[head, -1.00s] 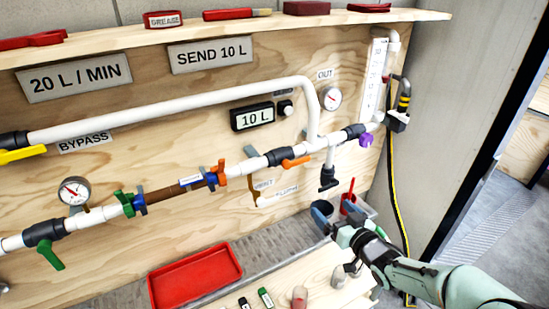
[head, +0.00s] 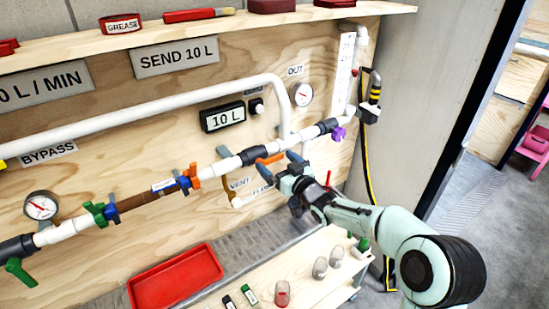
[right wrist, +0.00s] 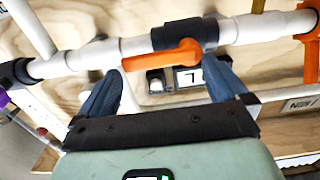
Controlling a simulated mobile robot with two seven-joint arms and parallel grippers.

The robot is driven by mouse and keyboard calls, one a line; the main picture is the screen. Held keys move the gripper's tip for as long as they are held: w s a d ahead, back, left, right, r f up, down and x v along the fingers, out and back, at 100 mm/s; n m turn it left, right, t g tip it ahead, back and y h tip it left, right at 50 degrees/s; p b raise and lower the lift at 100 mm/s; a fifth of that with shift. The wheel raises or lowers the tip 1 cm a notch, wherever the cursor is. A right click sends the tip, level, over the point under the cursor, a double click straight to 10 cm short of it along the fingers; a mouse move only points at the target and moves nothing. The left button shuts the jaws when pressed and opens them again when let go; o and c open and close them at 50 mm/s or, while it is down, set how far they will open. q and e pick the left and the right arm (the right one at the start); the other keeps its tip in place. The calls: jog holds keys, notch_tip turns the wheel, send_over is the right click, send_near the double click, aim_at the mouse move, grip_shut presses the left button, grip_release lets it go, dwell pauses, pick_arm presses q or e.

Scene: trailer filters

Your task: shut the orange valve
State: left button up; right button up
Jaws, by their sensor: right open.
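The orange valve's handle (head: 270,159) sticks out to the right from its dark valve body (head: 251,157) and lies roughly along the white pipe. In the right wrist view the orange handle (right wrist: 163,56) crosses the space in front of my fingers, still roughly in line with the pipe. My right gripper (head: 287,163) is just right of the handle's free end, in front of the pipe. In the right wrist view my right gripper (right wrist: 163,82) is open, with its two blue fingers apart and nothing held. Whether a finger touches the handle is unclear. My left gripper is not in view.
A purple handle (head: 339,134) and a dark-bodied valve are to the right on the same pipe. An orange collar (head: 194,176) sits to the left. The bench below holds a red tray (head: 178,279) and small bottles. A brown vent pipe (head: 232,188) hangs below.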

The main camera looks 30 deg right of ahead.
jog(key=shift+w, duration=0.9)
jog(key=c, duration=1.1)
jog(key=shift+c, duration=0.2)
jog(key=shift+f, duration=0.15)
jog(key=shift+s+a+f+m+b, duration=0.1)
jog(key=shift+a+f+m, duration=0.55)
jog(key=shift+m, duration=2.3)
jog(key=shift+a+f+m+b, duration=0.25)
jog(key=shift+f+m, duration=0.55)
jog(key=shift+m, duration=2.2)
jog(key=shift+s+a+f+m, duration=0.1)
jog(key=shift+a+f+m, duration=0.55)
jog(key=shift+m, duration=2.3)
jog(key=shift+f, duration=0.1)
